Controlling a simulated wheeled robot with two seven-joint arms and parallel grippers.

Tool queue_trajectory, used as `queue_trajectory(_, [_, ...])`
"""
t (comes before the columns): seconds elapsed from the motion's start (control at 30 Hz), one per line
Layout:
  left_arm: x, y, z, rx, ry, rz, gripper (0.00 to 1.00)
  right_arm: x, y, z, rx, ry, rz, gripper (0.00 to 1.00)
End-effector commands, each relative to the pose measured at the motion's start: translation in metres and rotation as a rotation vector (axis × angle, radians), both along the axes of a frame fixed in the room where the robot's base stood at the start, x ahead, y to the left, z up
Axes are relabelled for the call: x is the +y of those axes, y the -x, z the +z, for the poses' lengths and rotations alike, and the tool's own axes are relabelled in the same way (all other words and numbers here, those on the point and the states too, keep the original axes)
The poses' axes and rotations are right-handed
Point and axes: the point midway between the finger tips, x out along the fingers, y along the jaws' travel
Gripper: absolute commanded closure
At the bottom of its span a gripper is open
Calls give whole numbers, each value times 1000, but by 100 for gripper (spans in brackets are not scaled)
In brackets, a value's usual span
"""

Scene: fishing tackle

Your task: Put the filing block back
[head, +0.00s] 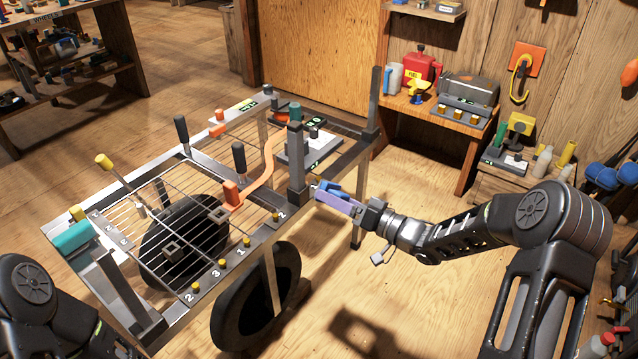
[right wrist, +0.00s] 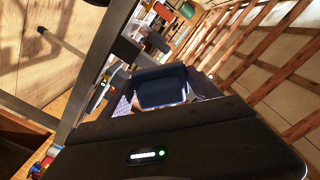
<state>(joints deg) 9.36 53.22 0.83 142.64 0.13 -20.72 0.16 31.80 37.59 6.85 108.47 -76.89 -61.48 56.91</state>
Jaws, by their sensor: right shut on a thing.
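The filing block is most likely the blue block (head: 333,188) held at my right gripper (head: 338,200), beside the dark upright post at the cart's near right corner. In the right wrist view the same dark blue block (right wrist: 162,87) sits between the lavender finger pads, and the gripper is shut on it. The block is held in the air; whether it touches the post or rail cannot be told. My left arm shows only in part at the lower left of the head view, and its gripper is out of view.
A metal cart (head: 265,236) with a wire rack, numbered rail, handles and black wheels fills the middle. A grey tray (head: 308,152) lies on its far part. A wooden bench (head: 440,115) with a red fuel can (head: 422,68) stands behind.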

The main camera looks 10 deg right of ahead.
Motion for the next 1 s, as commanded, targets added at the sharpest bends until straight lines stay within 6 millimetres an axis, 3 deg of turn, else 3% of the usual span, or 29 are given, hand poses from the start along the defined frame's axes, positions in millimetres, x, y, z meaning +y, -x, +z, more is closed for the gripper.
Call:
queue_trajectory(0.17, [-1,1,40,2,2,-3,64,11,-3,58,-4,-1,-66,65])
queue_trajectory(0.4, [-6,5,124,8,8,-13,64,23,-3,159,3,-3,-298,65])
queue_trajectory(0.5, [-7,7,159,11,12,-18,64,23,2,191,6,-3,-421,65])
queue_trajectory(0.7, [-10,9,206,15,15,-25,64,18,20,220,7,-1,-609,66])
queue_trajectory(0.83, [-11,10,217,17,17,-27,64,15,29,223,2,0,-667,65])
queue_trajectory(1.0, [-11,11,216,17,18,-27,64,14,31,221,0,0,-685,65])
